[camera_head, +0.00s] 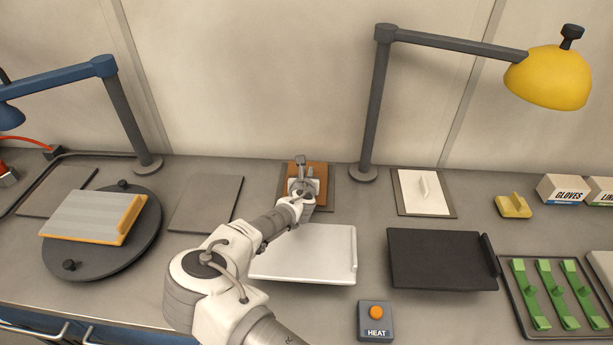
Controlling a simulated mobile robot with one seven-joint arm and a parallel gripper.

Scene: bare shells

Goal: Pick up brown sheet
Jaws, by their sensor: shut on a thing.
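The brown sheet (321,170) is at the back middle of the bench, over a grey mat (328,200). My gripper (301,183) is at the sheet, its body covering the sheet's middle and left part. It is shut on the brown sheet, though the fingertips are hard to make out. I cannot tell whether the sheet touches the mat or is held just above it.
A white board (318,255) and a black board (440,259) lie in front. A grey lamp post (375,110) stands close right of the sheet. A HEAT button box (375,320) is near the front. An empty grey mat (206,203) lies to the left.

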